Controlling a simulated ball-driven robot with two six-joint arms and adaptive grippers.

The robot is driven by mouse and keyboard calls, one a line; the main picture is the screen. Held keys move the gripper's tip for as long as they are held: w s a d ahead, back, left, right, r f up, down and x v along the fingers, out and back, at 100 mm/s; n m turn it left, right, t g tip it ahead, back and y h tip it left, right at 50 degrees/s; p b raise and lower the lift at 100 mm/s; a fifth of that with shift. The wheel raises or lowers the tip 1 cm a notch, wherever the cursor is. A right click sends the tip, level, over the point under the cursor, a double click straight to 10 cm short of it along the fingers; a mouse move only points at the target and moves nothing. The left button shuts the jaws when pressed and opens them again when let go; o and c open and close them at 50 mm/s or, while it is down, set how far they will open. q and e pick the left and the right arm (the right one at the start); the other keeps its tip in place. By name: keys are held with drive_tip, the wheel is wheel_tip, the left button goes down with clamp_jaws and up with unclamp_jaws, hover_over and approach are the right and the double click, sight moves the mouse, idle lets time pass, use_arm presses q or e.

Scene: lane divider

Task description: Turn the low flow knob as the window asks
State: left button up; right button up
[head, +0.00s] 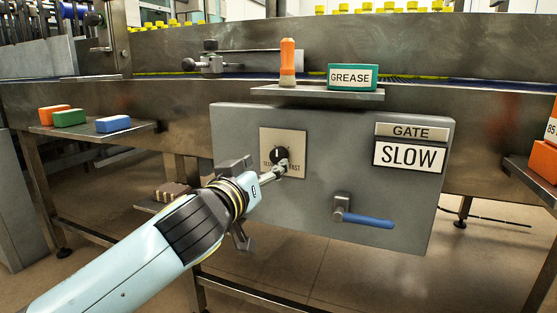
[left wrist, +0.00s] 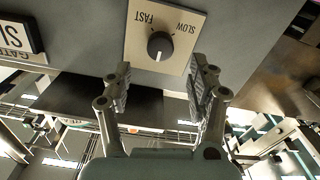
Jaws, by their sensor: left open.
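The black flow knob (head: 278,154) sits on a beige plate (head: 297,139) on the grey panel, with SLOW and FAST lettering below it. In the left wrist view the knob (left wrist: 160,45) appears upside down; its white mark points down there, away from the lettering, which is up on the panel. The window (head: 408,155) under the GATE label reads SLOW. My left gripper (head: 283,168) is in front of the plate, overlapping the knob's lower edge in the head view. In the left wrist view its fingers (left wrist: 162,85) are apart and empty, short of the knob. My right gripper is not in view.
A blue-handled lever (head: 365,219) sticks out at the panel's lower right. Above the panel, a shelf (head: 310,92) holds an orange-handled brush (head: 287,62) and a green GREASE box (head: 352,77). Coloured blocks (head: 70,117) lie on a left side shelf.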

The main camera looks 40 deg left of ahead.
sight(277, 157)
use_arm(q)
drive_tip(key=x, duration=0.6)
drive_tip(key=shift+w, duration=0.35)
drive_tip(key=shift+c, duration=0.3)
drive_tip(key=c, duration=1.1)
